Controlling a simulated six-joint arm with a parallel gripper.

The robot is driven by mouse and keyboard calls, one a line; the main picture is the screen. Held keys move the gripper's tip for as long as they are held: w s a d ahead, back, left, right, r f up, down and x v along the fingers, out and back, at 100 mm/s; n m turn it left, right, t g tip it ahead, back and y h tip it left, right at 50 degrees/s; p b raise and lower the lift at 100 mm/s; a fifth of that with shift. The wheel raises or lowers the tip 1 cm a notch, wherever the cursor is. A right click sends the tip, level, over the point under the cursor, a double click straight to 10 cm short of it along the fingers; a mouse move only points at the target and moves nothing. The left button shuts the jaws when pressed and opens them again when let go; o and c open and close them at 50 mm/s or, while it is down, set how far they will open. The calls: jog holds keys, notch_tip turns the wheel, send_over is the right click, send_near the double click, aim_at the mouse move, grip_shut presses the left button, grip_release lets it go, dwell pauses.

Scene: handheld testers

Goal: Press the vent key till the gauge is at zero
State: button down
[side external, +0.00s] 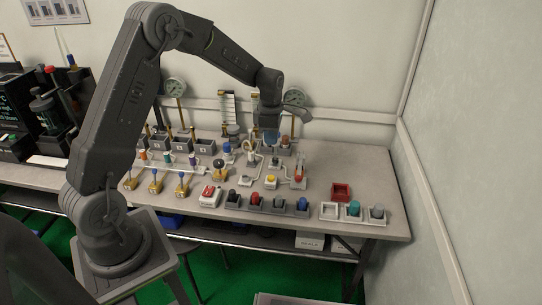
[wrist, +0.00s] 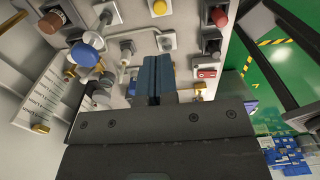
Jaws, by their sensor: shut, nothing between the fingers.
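My gripper (side external: 270,136) is shut and empty, its blue fingers (wrist: 157,78) pointing down over the back middle of the bench. Two round dial gauges stand at the back, one on the left (side external: 175,87) and one on the right (side external: 293,97) behind my wrist; their needles are too small to read. I cannot tell which part is the vent key. A yellow button (side external: 270,182) on a pale base sits in front of my gripper; it also shows at the top of the wrist view (wrist: 159,8). A blue round knob (wrist: 84,55) is beside the fingers in the wrist view.
The grey bench (side external: 384,222) is crowded with small fixtures. A red-topped white box (side external: 209,195), several dark holders with coloured knobs (side external: 254,200) and a red tray (side external: 341,191) stand toward the front.

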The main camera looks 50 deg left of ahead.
aim_at(270, 177)
notch_tip(270, 177, down, 13)
jog(key=shift+f, duration=0.15)
dwell(0.4)
jog(key=shift+s+f, duration=0.1)
jog(key=shift+f, duration=0.95)
jog(key=shift+d, duration=0.1)
notch_tip(270, 177, up, 15)
jog(key=shift+w, duration=0.35)
